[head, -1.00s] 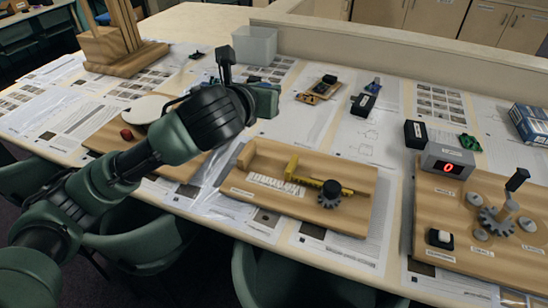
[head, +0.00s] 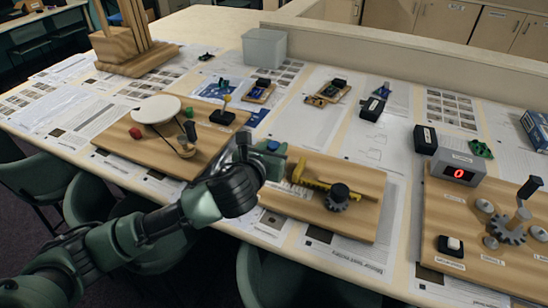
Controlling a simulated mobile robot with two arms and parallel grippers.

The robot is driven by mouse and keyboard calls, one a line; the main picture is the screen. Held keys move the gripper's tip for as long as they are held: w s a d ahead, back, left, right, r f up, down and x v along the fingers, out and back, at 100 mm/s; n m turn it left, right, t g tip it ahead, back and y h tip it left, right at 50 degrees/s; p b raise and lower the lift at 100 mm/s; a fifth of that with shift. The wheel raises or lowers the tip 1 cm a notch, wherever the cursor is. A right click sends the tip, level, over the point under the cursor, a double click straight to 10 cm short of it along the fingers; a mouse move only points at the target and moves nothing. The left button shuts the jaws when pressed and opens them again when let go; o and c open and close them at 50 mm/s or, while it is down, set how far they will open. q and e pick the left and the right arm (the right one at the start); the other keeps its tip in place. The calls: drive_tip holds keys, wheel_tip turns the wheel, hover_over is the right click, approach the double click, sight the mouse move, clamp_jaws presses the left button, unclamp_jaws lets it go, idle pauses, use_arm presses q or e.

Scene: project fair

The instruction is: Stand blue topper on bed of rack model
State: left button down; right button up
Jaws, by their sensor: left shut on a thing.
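The rack model (head: 354,223) is a wooden board with a yellow toothed rack (head: 312,182) and a dark grey gear (head: 338,196) with a black knob. My left gripper (head: 270,160) is over the left end of this board and hides that part, including most of the bed. It is shut on the blue topper (head: 273,146), of which only a small blue piece shows at the gripper's top. I cannot tell whether the topper touches the board. My right gripper is not in view.
Left of the rack model is a board with a white disc (head: 156,109) and a red knob. To the right is a board with a red display (head: 458,172), gears and a crank. Chairs stand along the front edge.

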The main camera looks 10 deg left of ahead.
use_arm(q)
wheel_tip(320, 180, down, 3)
drive_tip(key=shift+f, duration=0.2)
drive_tip(key=c, duration=1.4)
unclamp_jaws()
drive_tip(key=shift+o, duration=0.2)
drive_tip(key=shift+s+r, duration=0.1)
drive_tip(key=v, duration=1.1)
drive_tip(key=shift+s+r, duration=0.15)
drive_tip(key=shift+s, duration=0.25)
